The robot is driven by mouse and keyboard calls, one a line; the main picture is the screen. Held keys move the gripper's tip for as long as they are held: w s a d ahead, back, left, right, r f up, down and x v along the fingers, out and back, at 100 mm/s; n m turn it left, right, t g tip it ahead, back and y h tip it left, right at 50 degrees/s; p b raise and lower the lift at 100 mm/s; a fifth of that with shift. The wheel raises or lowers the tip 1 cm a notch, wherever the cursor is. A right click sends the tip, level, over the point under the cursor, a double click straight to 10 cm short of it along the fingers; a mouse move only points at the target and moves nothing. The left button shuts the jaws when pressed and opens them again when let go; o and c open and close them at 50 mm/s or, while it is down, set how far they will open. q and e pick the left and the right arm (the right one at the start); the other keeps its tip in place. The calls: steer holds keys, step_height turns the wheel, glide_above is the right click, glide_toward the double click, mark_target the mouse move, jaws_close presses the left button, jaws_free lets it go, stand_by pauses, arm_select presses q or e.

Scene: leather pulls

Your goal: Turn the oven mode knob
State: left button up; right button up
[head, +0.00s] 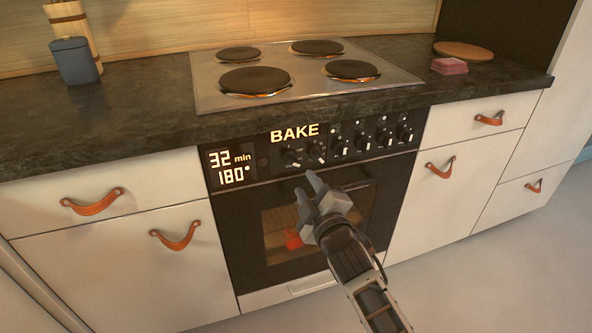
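The oven (390,205) is built into the counter, with a black control panel. Its display reads "BAKE" (295,132), with "32 min" and "180°" at the left. Two knobs sit below "BAKE": a left knob (292,158) and a right knob (316,153). More knobs (361,142) run to the right. I cannot tell from labels which is the mode knob. My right gripper (304,183) is in front of the oven door, just below the two knobs and apart from them in the picture. Its fingers are spread with nothing between them. My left gripper is not in view.
The oven door handle is partly hidden behind my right gripper. The cooktop (210,88) with hot plates lies above. A grey canister (75,62), a pink stack (449,66) and a round board (463,50) stand on the counter. Leather pulls (92,202) stick out from drawers.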

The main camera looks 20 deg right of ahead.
mark_target(294, 164)
steer(key=w+b, duration=0.1)
steer(key=w, duration=0.6)
steer(key=shift+w+a, duration=0.15)
steer(key=shift+w, duration=0.25)
jaws_close()
